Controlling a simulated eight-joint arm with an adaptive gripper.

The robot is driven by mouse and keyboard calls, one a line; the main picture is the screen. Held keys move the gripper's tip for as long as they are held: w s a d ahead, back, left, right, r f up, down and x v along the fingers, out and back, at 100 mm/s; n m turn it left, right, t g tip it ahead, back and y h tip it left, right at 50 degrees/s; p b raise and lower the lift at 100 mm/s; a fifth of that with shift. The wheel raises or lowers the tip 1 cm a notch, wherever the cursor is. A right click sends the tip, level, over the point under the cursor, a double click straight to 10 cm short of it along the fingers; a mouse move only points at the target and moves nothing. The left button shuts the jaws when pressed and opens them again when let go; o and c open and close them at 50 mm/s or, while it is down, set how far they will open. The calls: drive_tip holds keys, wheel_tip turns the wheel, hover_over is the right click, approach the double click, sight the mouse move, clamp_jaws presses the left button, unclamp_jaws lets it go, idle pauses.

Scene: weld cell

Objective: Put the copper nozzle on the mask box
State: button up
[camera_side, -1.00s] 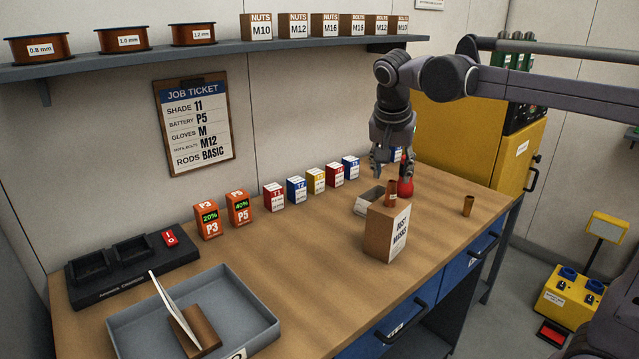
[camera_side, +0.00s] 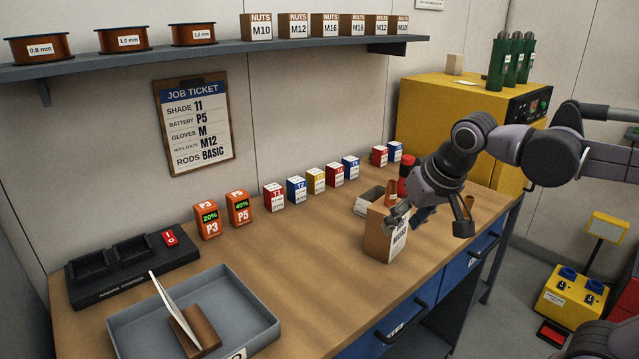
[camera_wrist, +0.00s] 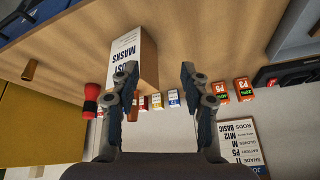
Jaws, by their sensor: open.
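The mask box (camera_side: 376,235), a brown carton labelled DUST MASKS, stands on the bench; it also shows upside down in the wrist view (camera_wrist: 148,62). A second copper cylinder (camera_side: 470,202) stands on the bench at the right, partly behind a finger, and shows at the left of the wrist view (camera_wrist: 30,69). My gripper (camera_side: 429,219) is open and empty, tilted beside the box's front.
A red and black cylinder (camera_side: 405,182) and an open grey box (camera_side: 366,203) stand behind the mask box. Several small coloured boxes (camera_side: 316,180) line the wall. A grey tray (camera_side: 240,300) and a charger (camera_side: 125,272) are at left. The middle bench is clear.

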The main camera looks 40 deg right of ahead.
drive_tip(key=s+a+f+n+t+y, duration=0.1)
drive_tip(key=s+a+f+n+t, duration=0.1)
drive_tip(key=s+f+n, duration=0.2)
wheel_tip(320, 180, down, 3)
drive_tip(key=shift+r, duration=0.1)
drive_tip(key=shift+s, duration=0.1)
